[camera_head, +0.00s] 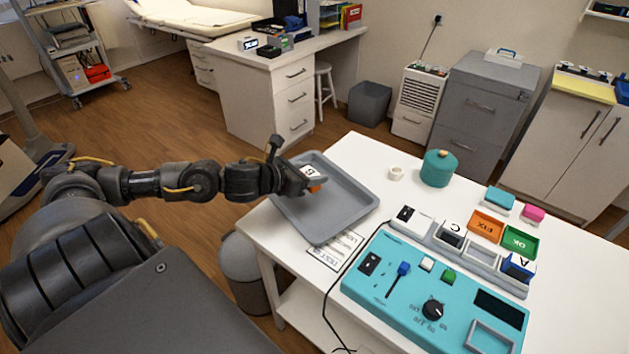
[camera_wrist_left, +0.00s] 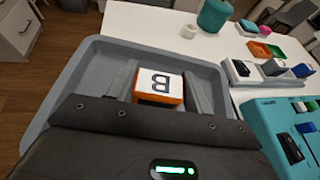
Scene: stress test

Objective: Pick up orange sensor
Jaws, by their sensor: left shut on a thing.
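The orange sensor (camera_head: 315,187), an orange block with a white top marked B, is between the fingers of my left gripper (camera_head: 311,180). In the left wrist view the orange sensor (camera_wrist_left: 158,88) sits between the two grey fingers of the left gripper (camera_wrist_left: 160,85), which is shut on it. The grey tray (camera_head: 347,215) lies below and around the gripper on the white table's left corner; I cannot tell whether the sensor touches the tray floor. My right gripper is not in view.
A teal control panel (camera_head: 415,303) stands at the front of the table. Behind it a grey rack (camera_head: 482,258) holds blocks marked C (camera_head: 452,230) and A (camera_head: 518,265). An orange FIX bin (camera_head: 486,226), a green OK bin (camera_head: 520,241) and a teal jar (camera_head: 439,170) stand farther back.

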